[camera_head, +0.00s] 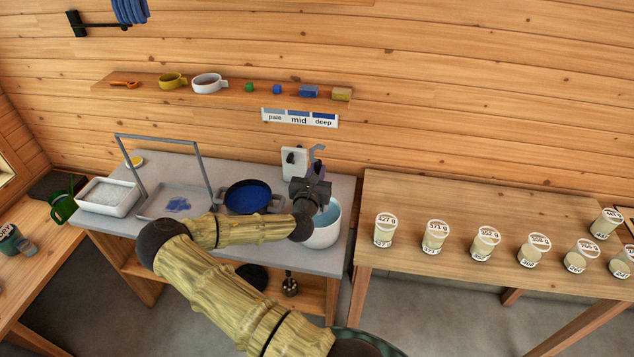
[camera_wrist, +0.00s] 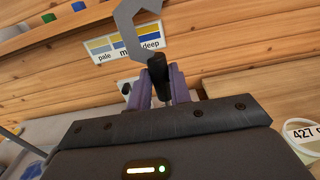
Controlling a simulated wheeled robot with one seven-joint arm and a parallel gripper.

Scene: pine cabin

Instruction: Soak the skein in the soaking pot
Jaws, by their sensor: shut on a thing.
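My gripper (camera_head: 314,171) is shut on a grey hook tool (camera_wrist: 128,28) by its black handle (camera_wrist: 158,74). The grey hook points up and no yarn shows on it. The gripper is above the back-left rim of a white round pot (camera_head: 323,232) with pale blue liquid, which looks like the soaking pot. The arm hides part of this pot. A blue skein-like bundle (camera_head: 130,10) hangs on a black wall bracket at the top left. A small blue heap (camera_head: 178,204) lies in a shallow tray under a grey frame; I cannot tell what it is.
A dark pan of deep blue liquid (camera_head: 247,196) stands left of the pot. A white basin (camera_head: 108,198) is at the far left. A white holder (camera_head: 294,163) stands behind my gripper. Several labelled cups (camera_head: 435,237) stand on the right table. A shelf (camera_head: 225,91) runs above.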

